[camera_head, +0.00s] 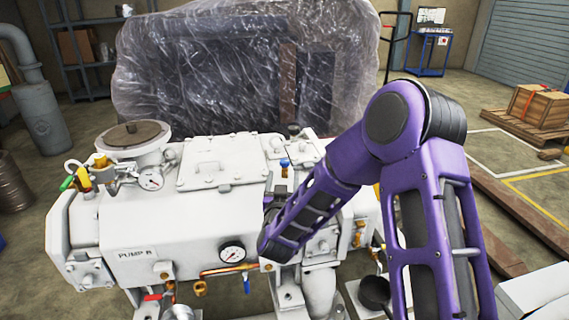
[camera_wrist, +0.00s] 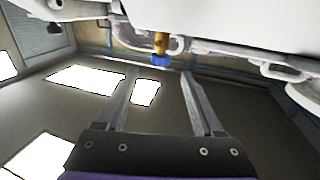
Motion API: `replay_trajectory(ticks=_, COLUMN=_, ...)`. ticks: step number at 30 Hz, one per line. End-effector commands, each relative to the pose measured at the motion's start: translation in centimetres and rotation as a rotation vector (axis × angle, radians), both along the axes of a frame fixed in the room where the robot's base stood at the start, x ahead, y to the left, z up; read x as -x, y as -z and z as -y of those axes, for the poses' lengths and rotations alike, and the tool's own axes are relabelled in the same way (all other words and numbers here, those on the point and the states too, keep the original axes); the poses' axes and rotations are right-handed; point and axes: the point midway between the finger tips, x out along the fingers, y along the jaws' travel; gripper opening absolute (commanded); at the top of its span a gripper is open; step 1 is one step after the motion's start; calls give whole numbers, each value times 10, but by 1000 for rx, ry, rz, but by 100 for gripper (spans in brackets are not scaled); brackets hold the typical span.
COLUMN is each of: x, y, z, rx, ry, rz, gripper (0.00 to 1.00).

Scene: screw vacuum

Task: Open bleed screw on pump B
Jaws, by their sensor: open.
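Pump B (camera_head: 190,225) is a large white machine with "PUMP B" lettered on its front. A small blue-topped fitting (camera_head: 285,162) stands on its top, right of the flat cover plate. In the wrist view, a brass stem with a blue knob (camera_wrist: 160,60) sticks out from the white pump body (camera_wrist: 235,25); I cannot tell for sure that it is the bleed screw. My gripper (camera_wrist: 159,74) is open and empty, its two fingers pointing at the blue knob, which lies between and just beyond the tips. In the head view my purple arm hides most of the gripper.
A pressure gauge (camera_head: 232,254), brass piping and a blue valve handle (camera_head: 247,284) are on the pump's front. A plastic-wrapped load (camera_head: 240,65) stands close behind. A pallet with a crate (camera_head: 535,102) lies at the right. The floor at right is partly clear.

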Motion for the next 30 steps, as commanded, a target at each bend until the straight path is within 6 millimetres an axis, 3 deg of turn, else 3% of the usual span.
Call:
replay_trajectory(ticks=3, x=-27, y=1, z=1, rx=-3, ry=4, rz=0, gripper=69)
replay_trajectory(ticks=10, x=-65, y=0, z=0, rx=-1, ry=2, rz=0, gripper=69)
replay_trajectory(ticks=15, x=-77, y=0, z=-2, rx=-1, ry=0, rz=0, gripper=69)
replay_trajectory(ticks=24, x=-80, y=0, z=-2, rx=0, ry=0, rz=0, gripper=69)
replay_trajectory(ticks=26, x=-80, y=0, z=-2, rx=0, ry=0, rz=0, gripper=62)
replay_trajectory(ticks=30, x=-79, y=0, z=-1, rx=0, ry=0, rz=0, gripper=36)
